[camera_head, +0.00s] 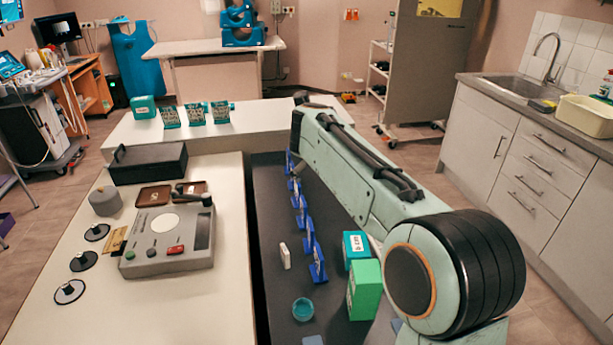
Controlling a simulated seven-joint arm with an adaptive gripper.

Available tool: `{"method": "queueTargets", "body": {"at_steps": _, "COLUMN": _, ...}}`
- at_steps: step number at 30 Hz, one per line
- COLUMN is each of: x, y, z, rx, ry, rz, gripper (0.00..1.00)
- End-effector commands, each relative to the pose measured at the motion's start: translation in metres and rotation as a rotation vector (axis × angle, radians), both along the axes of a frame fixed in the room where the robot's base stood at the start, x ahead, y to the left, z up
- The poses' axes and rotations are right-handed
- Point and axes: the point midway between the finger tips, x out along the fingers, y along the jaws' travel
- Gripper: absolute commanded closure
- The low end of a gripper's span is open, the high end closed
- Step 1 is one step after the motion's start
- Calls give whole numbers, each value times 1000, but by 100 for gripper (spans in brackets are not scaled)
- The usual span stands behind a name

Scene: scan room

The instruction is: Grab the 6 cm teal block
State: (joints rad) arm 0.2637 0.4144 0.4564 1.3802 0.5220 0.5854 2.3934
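A teal block (356,246) with a white label stands on the dark tabletop, beside my arm. A larger green block (363,291), also labelled, stands just in front of it. Another teal-green block (143,107) with a pale label stands at the left of the pale back table. The labels are too small to read, so I cannot tell which block is 6 cm. My arm reaches from the lower right toward the back table and hides part of the dark tabletop. My gripper is not visible.
Several blue stands (309,236) form a row on the dark tabletop (268,220), with a small white block (285,255) and teal dish (303,309) nearby. Several patterned teal pieces (195,114) stand on the back table. A grey device (168,240) and black box (148,163) occupy the left table.

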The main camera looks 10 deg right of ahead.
Motion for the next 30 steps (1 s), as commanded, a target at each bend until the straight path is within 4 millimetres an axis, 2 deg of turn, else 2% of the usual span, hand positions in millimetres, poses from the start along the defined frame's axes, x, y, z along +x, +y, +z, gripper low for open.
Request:
{"method": "queueTargets", "body": {"at_steps": 1, "x": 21, "y": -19, "z": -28, "rx": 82, "ry": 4, "rz": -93, "gripper": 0}}
{"method": "queueTargets", "body": {"at_steps": 3, "x": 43, "y": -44, "z": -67, "rx": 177, "ry": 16, "rz": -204, "gripper": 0}}
{"method": "queueTargets", "body": {"at_steps": 5, "x": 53, "y": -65, "z": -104, "rx": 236, "ry": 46, "rz": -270, "gripper": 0}}
{"method": "queueTargets", "body": {"at_steps": 6, "x": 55, "y": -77, "z": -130, "rx": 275, "ry": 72, "rz": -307, "gripper": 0}}
{"method": "queueTargets", "body": {"at_steps": 9, "x": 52, "y": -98, "z": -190, "rx": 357, "ry": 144, "rz": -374, "gripper": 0}}
{"method": "queueTargets", "body": {"at_steps": 12, "x": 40, "y": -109, "z": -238, "rx": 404, "ry": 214, "rz": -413, "gripper": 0}}
{"method": "queueTargets", "body": {"at_steps": 15, "x": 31, "y": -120, "z": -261, "rx": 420, "ry": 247, "rz": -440, "gripper": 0}}
{"method": "queueTargets", "body": {"at_steps": 17, "x": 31, "y": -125, "z": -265, "rx": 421, "ry": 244, "rz": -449, "gripper": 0}}
{"method": "queueTargets", "body": {"at_steps": 24, "x": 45, "y": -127, "z": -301, "rx": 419, "ry": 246, "rz": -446, "gripper": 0}}
{"method": "queueTargets", "body": {"at_steps": 30, "x": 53, "y": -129, "z": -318, "rx": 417, "ry": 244, "rz": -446, "gripper": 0}}
